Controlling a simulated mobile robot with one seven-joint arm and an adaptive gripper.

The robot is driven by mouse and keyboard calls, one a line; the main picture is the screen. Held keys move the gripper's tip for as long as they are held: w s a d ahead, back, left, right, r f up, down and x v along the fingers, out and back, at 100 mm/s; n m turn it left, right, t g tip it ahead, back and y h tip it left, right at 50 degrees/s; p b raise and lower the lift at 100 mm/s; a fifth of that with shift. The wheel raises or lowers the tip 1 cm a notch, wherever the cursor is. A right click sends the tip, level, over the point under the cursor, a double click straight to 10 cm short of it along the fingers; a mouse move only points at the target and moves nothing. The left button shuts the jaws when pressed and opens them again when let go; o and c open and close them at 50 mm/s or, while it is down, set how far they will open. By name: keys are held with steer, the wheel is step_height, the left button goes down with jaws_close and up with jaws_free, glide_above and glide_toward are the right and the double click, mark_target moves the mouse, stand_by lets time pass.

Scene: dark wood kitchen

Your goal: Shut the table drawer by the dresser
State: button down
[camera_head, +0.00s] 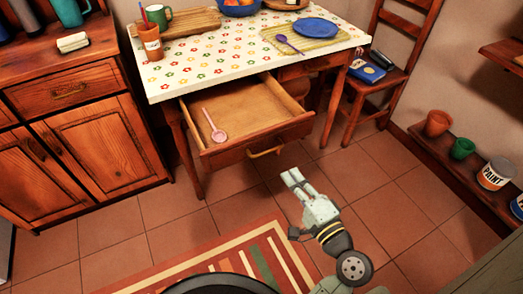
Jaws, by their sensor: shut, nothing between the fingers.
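The table drawer (245,112) is pulled well out from under the table with the patterned cloth (225,62). A pink spoon (214,127) lies inside it at the left. A brass handle (265,152) is on the drawer's front face. The dresser (75,115) stands to the left of the table, its doors closed. My gripper (290,178) is shut and empty, over the tiled floor in front of the drawer, a little below and right of the handle in the picture. It appears apart from the drawer.
A wooden chair (397,50) with items on its seat stands right of the table. A low shelf at the right holds pots and a paint can (496,173). A striped rug (225,262) lies in front. The tabletop holds a blue plate (314,28) and a pencil pot (151,43).

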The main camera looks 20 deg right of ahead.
mark_target(262, 136)
steer(key=w+p, duration=0.3)
steer(key=w, duration=0.9)
steer(key=shift+w+a+r+p, duration=0.1)
steer(key=shift+w+a+p, duration=0.05)
steer(key=shift+p, duration=0.15)
steer(key=shift+w, duration=0.7)
steer(key=shift+w, duration=0.15)
steer(key=w+b, duration=0.1)
steer(key=w, duration=1.6)
steer(key=w+a+b, duration=0.1)
steer(key=w, duration=0.7)
steer(key=shift+w+b, duration=0.25)
steer(key=shift+b, duration=0.05)
steer(key=shift+s+f, duration=0.1)
steer(key=shift+f, duration=0.1)
